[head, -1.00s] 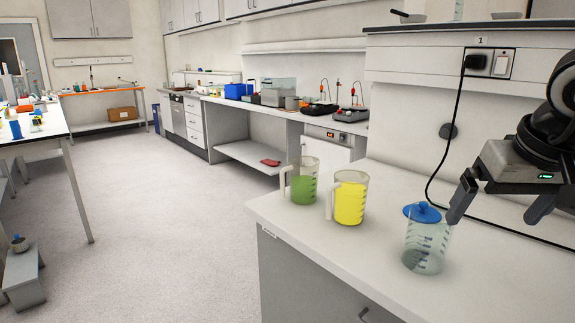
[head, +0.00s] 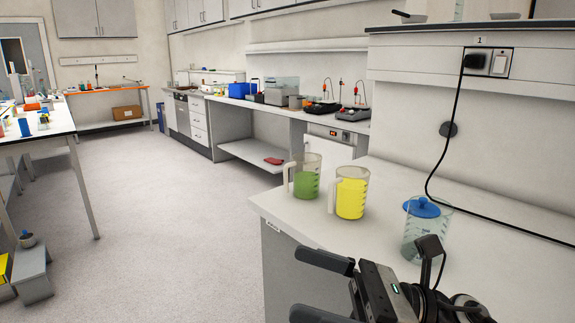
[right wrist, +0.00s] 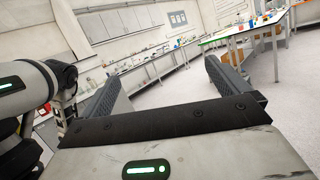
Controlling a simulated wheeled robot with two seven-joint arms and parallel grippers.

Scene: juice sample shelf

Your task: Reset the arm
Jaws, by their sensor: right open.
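My right gripper (head: 322,288) is open and empty in the lower middle of the head view, in front of the near counter's edge. Its two spread fingers also show in the right wrist view (right wrist: 165,85), with nothing between them. A clear beaker with a blue lid (head: 424,236) stands upright on the counter beyond the right wrist, partly hidden by it. My left gripper is not in view.
A jug of yellow liquid (head: 351,199) and a jug of green liquid (head: 306,184) stand on the near counter (head: 390,184). A black cable (head: 456,126) hangs from a wall socket onto the counter. Open floor (head: 185,220) lies to the left.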

